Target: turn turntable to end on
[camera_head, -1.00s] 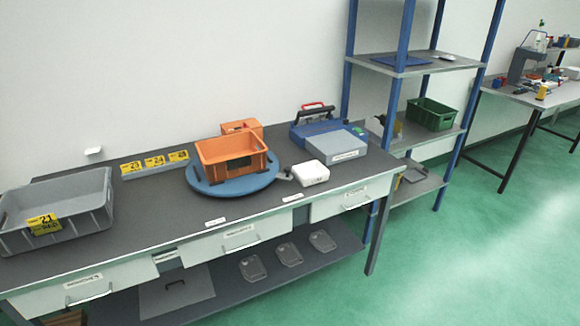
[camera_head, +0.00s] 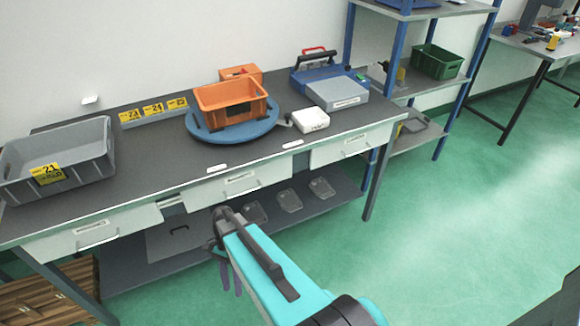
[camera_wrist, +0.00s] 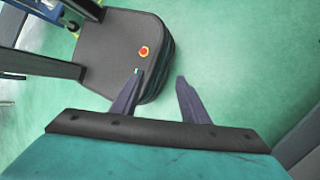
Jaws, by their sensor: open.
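A round blue turntable (camera_head: 204,132) lies on the grey workbench top. An orange crate (camera_head: 232,105) with an open front cut-out stands on it. My gripper (camera_head: 228,278) hangs in front of the bench, below the drawer level and apart from the turntable. In the wrist view my gripper (camera_wrist: 160,84) shows two dark fingers spread apart with nothing between them. The wrist view shows green floor and a dark base with a red button, not the turntable.
A grey bin (camera_head: 88,160) labelled 21 stands at the left. A white box (camera_head: 310,120) sits close to the turntable's right side. A blue case (camera_head: 318,72) and a second orange box (camera_head: 240,74) stand behind. The bench top in front of the turntable is mostly clear.

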